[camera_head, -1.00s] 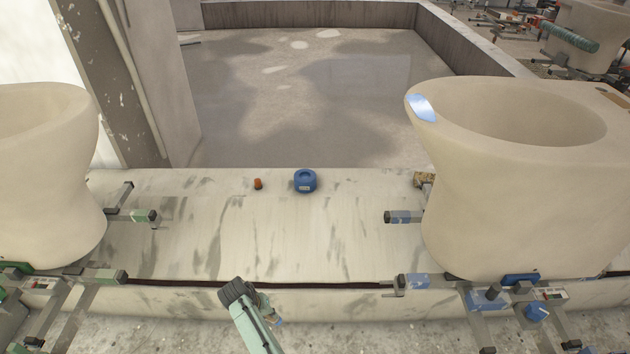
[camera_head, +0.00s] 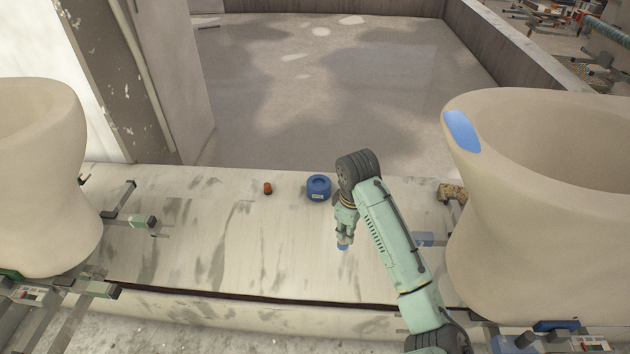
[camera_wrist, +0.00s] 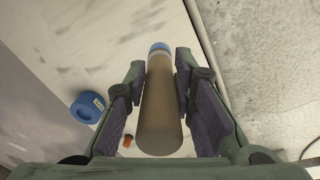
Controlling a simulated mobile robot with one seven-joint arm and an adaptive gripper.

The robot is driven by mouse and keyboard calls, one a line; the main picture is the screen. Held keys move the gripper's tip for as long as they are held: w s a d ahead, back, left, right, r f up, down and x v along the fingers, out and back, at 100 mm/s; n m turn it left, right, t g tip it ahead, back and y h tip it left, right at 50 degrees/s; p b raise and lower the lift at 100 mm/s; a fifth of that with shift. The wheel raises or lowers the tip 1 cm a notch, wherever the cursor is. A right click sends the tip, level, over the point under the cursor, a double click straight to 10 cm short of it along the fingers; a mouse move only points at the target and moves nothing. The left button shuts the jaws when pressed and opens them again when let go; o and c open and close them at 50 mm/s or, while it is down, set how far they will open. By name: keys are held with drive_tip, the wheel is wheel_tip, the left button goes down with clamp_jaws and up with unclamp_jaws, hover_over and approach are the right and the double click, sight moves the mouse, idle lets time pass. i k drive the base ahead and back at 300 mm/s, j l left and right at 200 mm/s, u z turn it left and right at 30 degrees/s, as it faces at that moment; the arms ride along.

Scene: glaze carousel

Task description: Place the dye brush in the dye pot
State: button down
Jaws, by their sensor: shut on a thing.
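The dye pot (camera_head: 318,188) is a short blue round jar with an opening in its top and a small pale label. It stands on the pale ledge left of my gripper, and also shows at the left of the wrist view (camera_wrist: 88,107). My gripper (camera_head: 345,238) is over the ledge, to the right of the pot and nearer to me. In the wrist view my gripper (camera_wrist: 163,98) is shut on the dye brush (camera_wrist: 160,110), which has a tan handle and a blue far end.
A small orange-brown piece (camera_head: 267,188) lies left of the pot. A large cream basin (camera_head: 480,220) with a blue patch stands on the right, another basin (camera_head: 45,190) on the left, both with clamps around them. The middle of the ledge (camera_head: 220,240) is clear.

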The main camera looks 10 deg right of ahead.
sight(318, 191)
drive_tip(key=i, duration=1.1)
